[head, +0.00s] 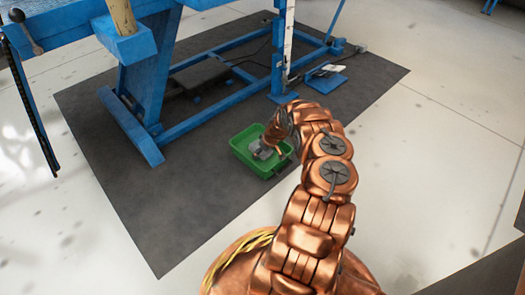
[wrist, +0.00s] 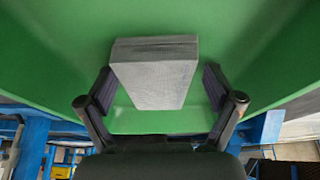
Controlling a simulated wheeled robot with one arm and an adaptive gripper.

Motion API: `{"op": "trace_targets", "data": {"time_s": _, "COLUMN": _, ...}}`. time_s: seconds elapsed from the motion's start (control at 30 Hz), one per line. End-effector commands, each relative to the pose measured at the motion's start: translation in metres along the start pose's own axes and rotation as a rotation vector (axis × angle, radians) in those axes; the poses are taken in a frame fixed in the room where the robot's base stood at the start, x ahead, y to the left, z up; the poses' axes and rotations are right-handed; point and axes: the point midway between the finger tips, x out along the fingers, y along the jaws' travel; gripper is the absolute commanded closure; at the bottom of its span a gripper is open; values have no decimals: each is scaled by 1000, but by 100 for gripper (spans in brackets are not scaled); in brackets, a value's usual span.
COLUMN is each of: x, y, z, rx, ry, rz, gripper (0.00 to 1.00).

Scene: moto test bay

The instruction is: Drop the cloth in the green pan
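The green pan (head: 248,160) lies on the dark mat, and its green inner surface (wrist: 45,45) fills much of the wrist view. The grey folded cloth (wrist: 155,72) shows as a block inside the pan in the wrist view, and a grey patch of it (head: 258,151) shows in the head view. My gripper (wrist: 158,88) reaches over the pan. Its two dark fingers are spread on either side of the cloth, with green showing between each finger and the cloth. In the head view my copper wrist partly hides the pan's right side.
A blue lift frame (head: 150,85) stands behind the pan, with a leg and foot near the pan's left. A dark mat (head: 170,215) lies under both. A blue base plate (head: 326,80) sits farther back. Pale floor is clear to the right.

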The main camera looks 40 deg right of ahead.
Motion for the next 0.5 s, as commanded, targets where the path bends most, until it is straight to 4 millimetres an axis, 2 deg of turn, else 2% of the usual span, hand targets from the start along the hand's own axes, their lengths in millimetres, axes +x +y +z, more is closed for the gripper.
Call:
{"op": "trace_targets", "data": {"time_s": 0.37, "x": -2, "y": 0, "z": -1, "rx": 0, "ry": 0, "rz": 0, "gripper": 5}}
{"op": "trace_targets", "data": {"time_s": 0.5, "x": -10, "y": 1, "z": -3, "rx": 0, "ry": 0, "rz": 1, "gripper": 5}}
